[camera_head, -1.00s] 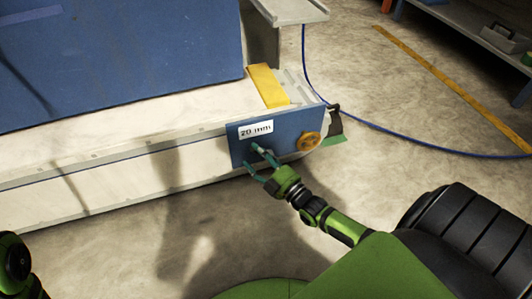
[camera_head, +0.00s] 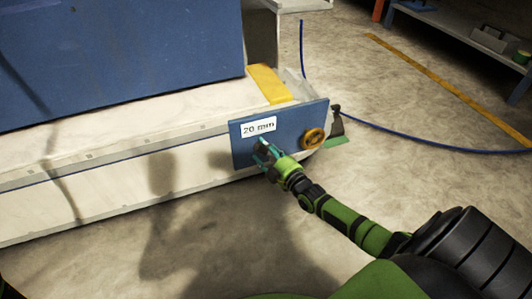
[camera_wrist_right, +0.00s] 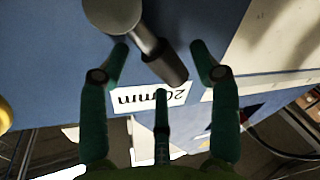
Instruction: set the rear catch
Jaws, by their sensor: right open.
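A blue plate (camera_head: 290,121) with a white "20 mm" label (camera_head: 258,127) stands at the end of the pale bench. In the right wrist view, a grey rounded handle (camera_wrist_right: 112,16) with a dark stem (camera_wrist_right: 166,66) sticks out from the plate; it may be the catch. My right gripper (camera_head: 263,152) is at the plate below the label. In the wrist view, its teal fingers (camera_wrist_right: 160,58) are open on either side of the dark stem, with no visible grip. In the head view the gripper mostly hides the handle. My left gripper is not in view.
A yellow block (camera_head: 268,84) lies on the bench beside a large blue panel (camera_head: 110,55). A blue cable (camera_head: 430,143) crosses the floor. The floor at right is mostly clear.

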